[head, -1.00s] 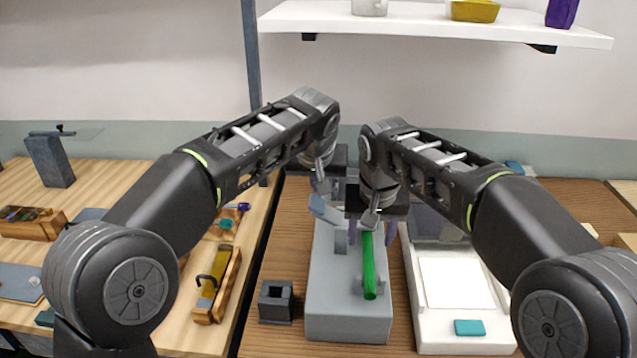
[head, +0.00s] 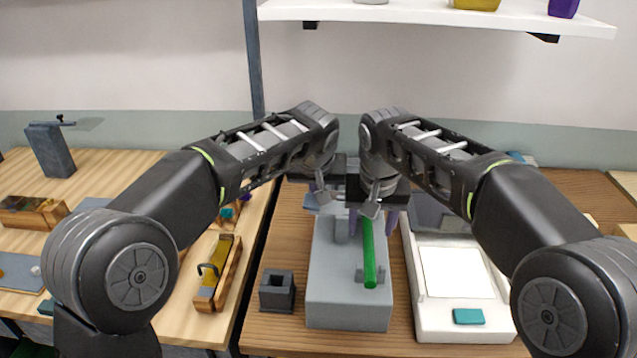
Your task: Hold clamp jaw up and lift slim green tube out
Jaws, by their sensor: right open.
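The slim green tube (head: 369,262) lies lengthwise on a grey block (head: 348,312), its near end over a small grey support (head: 360,275). My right gripper (head: 372,222) is open, its purple fingers on either side of the tube's far part; I see no clear contact. My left gripper (head: 322,200) is beside it, over the block's far left; its fingers are mostly hidden by its own wrist. A blue-grey plate (head: 311,204), possibly the clamp jaw, shows only partly beside it. The tube's far end is hidden behind my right wrist.
A small dark square holder (head: 277,291) stands left of the block. A white tray (head: 465,336) with a teal piece (head: 468,316) stands close on the right. A wooden rack (head: 217,285) is further left. A white shelf (head: 420,15) hangs above at the back.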

